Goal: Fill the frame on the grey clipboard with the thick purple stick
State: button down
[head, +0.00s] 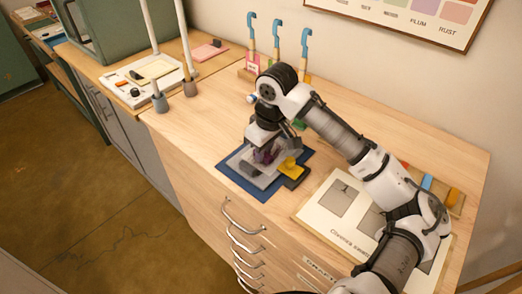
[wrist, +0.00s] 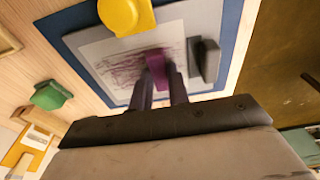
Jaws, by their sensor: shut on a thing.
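My gripper (wrist: 162,80) is shut on the thick purple stick (wrist: 160,66), with its tip down at the paper. In the head view my gripper (head: 264,150) is low over the grey clipboard (head: 244,172), which hides most of the frame. In the wrist view the clipboard (wrist: 200,22) shows purple scribbled strokes (wrist: 122,70) inside the frame, mostly left of the stick. Pale gaps show between strokes. The fingers hide part of the frame, and I cannot tell how hard the tip presses.
A blue mat (head: 233,182) lies under the clipboard. A yellow piece (head: 290,166) and a dark grey block (wrist: 206,60) sit at the clipboard's edges. A green piece (wrist: 50,95) is nearby. A white printed board (head: 313,215) lies to the right. Blue-hooked posts (head: 277,40) stand behind.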

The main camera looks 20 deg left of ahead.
aim_at(277, 145)
jog(key=shift+w+d+f, duration=0.1)
jog(key=shift+w+d, duration=0.25)
jog(key=shift+w, duration=0.5)
jog(key=shift+w+d, duration=0.3)
jog(key=shift+w, duration=0.55)
jog(key=shift+w+d+p, duration=0.2)
jog(key=shift+w, duration=0.4)
jog(key=shift+w+d+p, duration=0.2)
jog(key=shift+w, duration=0.4)
notch_tip(277, 145, up, 7)
jog(key=p, duration=0.6)
jog(key=shift+s, duration=0.1)
